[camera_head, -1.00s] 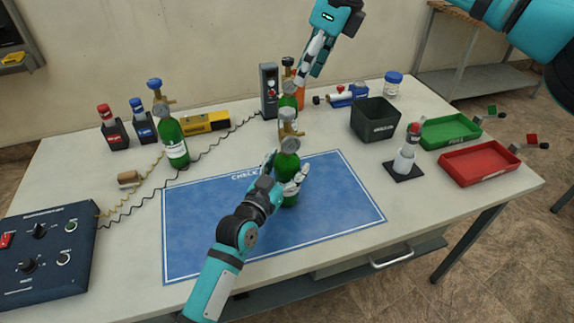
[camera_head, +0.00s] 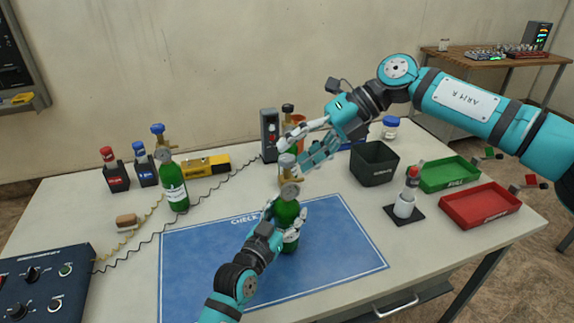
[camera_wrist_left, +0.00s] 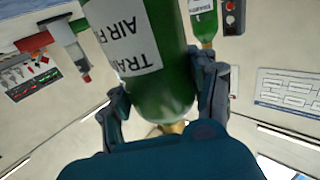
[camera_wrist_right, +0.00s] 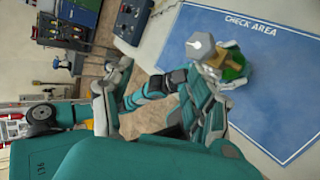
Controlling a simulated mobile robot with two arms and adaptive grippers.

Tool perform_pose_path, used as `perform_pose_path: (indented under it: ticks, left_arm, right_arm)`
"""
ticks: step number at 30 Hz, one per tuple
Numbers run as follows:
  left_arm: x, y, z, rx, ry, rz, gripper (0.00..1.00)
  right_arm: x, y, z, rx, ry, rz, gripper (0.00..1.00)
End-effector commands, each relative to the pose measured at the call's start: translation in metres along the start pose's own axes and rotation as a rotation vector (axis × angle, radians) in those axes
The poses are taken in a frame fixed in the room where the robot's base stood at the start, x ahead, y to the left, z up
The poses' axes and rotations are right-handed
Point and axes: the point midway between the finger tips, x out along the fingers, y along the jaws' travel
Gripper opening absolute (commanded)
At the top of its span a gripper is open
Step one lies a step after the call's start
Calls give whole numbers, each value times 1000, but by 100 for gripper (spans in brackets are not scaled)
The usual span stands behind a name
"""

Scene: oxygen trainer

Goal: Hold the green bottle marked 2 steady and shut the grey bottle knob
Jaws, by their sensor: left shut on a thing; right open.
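A green bottle (camera_head: 286,211) with a brass valve, gauge and grey knob (camera_head: 287,160) stands upright on the blue mat. My left gripper (camera_head: 284,229) is shut around its body from the front. The left wrist view shows the bottle (camera_wrist_left: 165,85) between the fingers, its white label partly cut off; I cannot read a 2. My right gripper (camera_head: 309,145) is open, just above and right of the knob in the head view, partly overlapping the valve; contact is unclear. In the right wrist view the knob (camera_wrist_right: 201,45) shows beyond the fingers.
A blue-knobbed green bottle (camera_head: 174,188) stands left. A black-knobbed one stands behind my right gripper, beside a grey box (camera_head: 270,135). A dark bin (camera_head: 374,164), green tray (camera_head: 450,174), red tray (camera_head: 480,205) and white-bodied item (camera_head: 405,205) are right. The blue mat (camera_head: 205,260) is otherwise clear.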

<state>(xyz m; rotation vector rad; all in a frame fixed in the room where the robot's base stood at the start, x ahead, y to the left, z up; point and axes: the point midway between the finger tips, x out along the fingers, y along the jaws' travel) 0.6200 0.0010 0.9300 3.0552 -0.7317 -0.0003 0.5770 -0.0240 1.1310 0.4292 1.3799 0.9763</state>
Motion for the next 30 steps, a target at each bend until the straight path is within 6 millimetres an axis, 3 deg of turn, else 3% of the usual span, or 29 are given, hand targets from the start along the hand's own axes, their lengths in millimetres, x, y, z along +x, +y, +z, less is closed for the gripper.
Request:
perform_pose_path:
  ticks: [9, 15, 18, 23, 30]
  left_arm:
    - [0, 0, 0, 0, -1, 0, 0]
    - [0, 0, 0, 0, -1, 1, 0]
    - [0, 1, 0, -1, -1, 1, 0]
    - [0, 1, 0, -1, -1, 1, 0]
    - [0, 1, 0, -1, -1, 1, 0]
  right_arm:
    - [-16, -45, -20, 1155, -16, 576, 57]
    - [-32, -78, -25, 1659, 51, 809, 57]
    - [-37, -88, -27, 1790, 77, 871, 57]
    - [-33, -90, -24, 1862, 96, 904, 57]
    - [-3, -70, -1, 1859, 98, 902, 57]
